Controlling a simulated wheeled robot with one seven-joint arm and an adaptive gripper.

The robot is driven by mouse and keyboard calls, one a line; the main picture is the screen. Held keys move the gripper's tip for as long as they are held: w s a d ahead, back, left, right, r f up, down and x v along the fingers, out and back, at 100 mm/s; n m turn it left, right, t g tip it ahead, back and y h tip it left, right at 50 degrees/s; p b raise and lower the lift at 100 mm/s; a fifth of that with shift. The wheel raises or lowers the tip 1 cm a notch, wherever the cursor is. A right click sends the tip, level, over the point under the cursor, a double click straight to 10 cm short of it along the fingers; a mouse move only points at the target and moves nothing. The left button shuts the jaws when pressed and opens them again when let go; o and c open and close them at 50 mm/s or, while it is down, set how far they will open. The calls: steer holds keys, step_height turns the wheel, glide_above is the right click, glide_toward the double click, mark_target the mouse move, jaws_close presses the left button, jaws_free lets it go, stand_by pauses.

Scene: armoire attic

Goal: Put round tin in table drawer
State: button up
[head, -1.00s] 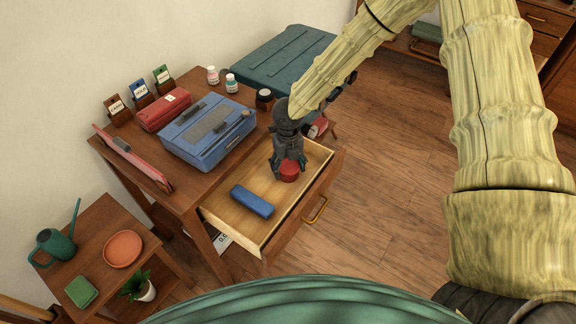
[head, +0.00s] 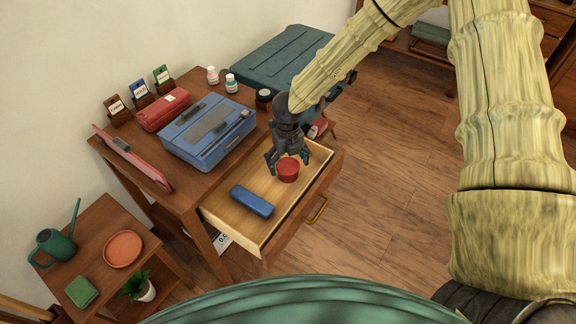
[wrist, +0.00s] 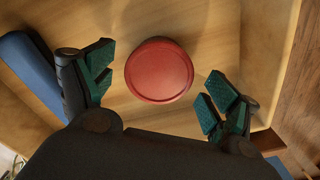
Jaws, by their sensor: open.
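The red round tin (head: 288,169) sits in the open table drawer (head: 228,209), toward its far right part. In the wrist view the tin (wrist: 159,70) lies flat on the drawer's wooden floor, its round lid facing me. My gripper (head: 288,163) is open just above and around the tin. In the wrist view my gripper's fingers (wrist: 158,92) are spread wide, one on each side, with clear gaps to the tin. A blue box-shaped item (head: 251,201) lies in the drawer to the left of the tin.
A blue case (head: 207,133), a red case (head: 164,110) and small bottles (head: 231,83) stand on the tabletop. A teal chest (head: 285,55) is behind the table. A low side table (head: 108,215) holds a watering can (head: 55,247) and an orange dish (head: 123,249).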

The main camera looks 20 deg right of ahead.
mark_target(288, 165)
step_height(288, 165, up, 10)
stand_by(0.4)
stand_by(1.1)
